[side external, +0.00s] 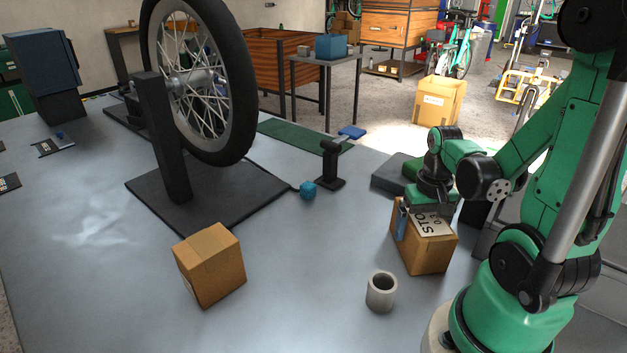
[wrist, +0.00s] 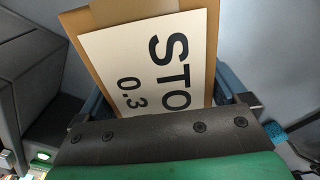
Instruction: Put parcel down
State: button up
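A brown cardboard parcel (side external: 427,253) with a white label on top is at the right of the grey table, under my gripper (side external: 424,212). In the wrist view the parcel (wrist: 73,22) shows its label with "STO" and "0.3". My gripper's blue fingers lie along two opposite sides of this parcel and look closed on it. One blue finger shows against its left side in the side view. The parcel's underside is at or very near the table; I cannot tell whether it touches. A second brown parcel (side external: 211,266) stands alone at the front centre of the table.
A grey cup-like cylinder (side external: 381,291) stands just in front of the held parcel. A wheel (side external: 203,85) on a black stand fills the left back. A blue ball (side external: 308,190) and small black stand (side external: 331,165) are behind.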

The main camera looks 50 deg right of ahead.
jog(key=shift+o, duration=0.2)
jog(key=shift+r, duration=0.1)
notch_tip(320, 180, up, 12)
jog(key=shift+f, duration=0.15)
jog(key=shift+w+a, duration=0.15)
jog(key=shift+w, duration=0.05)
jog(key=w+a+f+n+t, duration=0.1)
jog(key=w+a+n+t, duration=0.6)
jog(key=a, duration=0.7)
jog(key=w+n, duration=0.2)
jog(key=w, duration=0.1)
jog(key=shift+w, duration=0.15)
